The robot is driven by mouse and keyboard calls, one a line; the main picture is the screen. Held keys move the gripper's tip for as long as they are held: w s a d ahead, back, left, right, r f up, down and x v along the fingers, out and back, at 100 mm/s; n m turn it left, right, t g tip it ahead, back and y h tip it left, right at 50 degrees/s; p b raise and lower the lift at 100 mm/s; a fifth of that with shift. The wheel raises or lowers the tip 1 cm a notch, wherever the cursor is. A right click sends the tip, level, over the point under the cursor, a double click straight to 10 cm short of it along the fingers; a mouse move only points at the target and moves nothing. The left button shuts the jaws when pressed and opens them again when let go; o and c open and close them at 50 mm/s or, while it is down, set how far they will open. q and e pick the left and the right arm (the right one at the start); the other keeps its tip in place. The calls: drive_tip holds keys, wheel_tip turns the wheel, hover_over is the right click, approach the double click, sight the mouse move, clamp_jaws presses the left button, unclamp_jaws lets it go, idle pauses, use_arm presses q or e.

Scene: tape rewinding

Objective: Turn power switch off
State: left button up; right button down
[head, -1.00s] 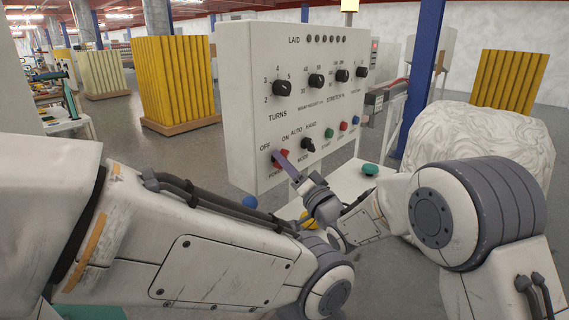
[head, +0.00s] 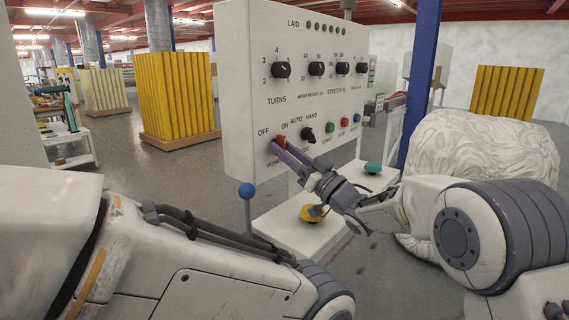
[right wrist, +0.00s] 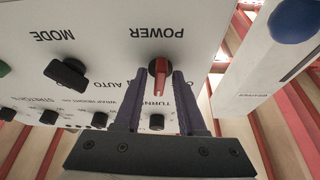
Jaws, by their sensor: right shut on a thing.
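The red power switch (head: 281,140) is at the lower left of the white control panel (head: 240,100), near the OFF and ON labels. My right gripper (head: 277,147) reaches it from the lower right. The right wrist view shows the panel upside down. There the red switch (right wrist: 160,75) lies between the two purple fingers of my right gripper (right wrist: 157,82), which is shut on it. The switch's narrow end points down in that view, roughly along the fingers. The ON label is hidden there and OFF is mostly covered. My left gripper is out of view.
The black mode knob (head: 308,134) is close right of the power switch. Below stand a blue ball on a stick (head: 247,191), a yellow button (head: 313,214) and a green button (head: 373,168). A white wrapped bundle (head: 480,150) stands at right.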

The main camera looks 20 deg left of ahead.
drive_tip(key=shift+w+d+r+n+g+b, duration=0.1)
drive_tip(key=shift+n+g+b, duration=0.2)
drive_tip(key=shift+n+g, duration=1.5)
drive_tip(key=shift+w+f+n+g+b, duration=0.2)
drive_tip(key=shift+n+g, duration=0.35)
drive_tip(key=shift+n, duration=2.45)
drive_tip(key=shift+w+d+r+n+g+b, duration=0.1)
drive_tip(key=shift+r+n+g+b, duration=0.2)
drive_tip(key=shift+n+g, duration=1.5)
drive_tip(key=shift+s+f+n+t, duration=0.1)
drive_tip(key=shift+n+t, duration=0.55)
drive_tip(key=shift+n, duration=0.15)
drive_tip(key=c, duration=0.9)
unclamp_jaws()
drive_tip(key=shift+o, duration=0.2)
drive_tip(key=v, duration=1)
drive_tip(key=shift+d+f, duration=0.15)
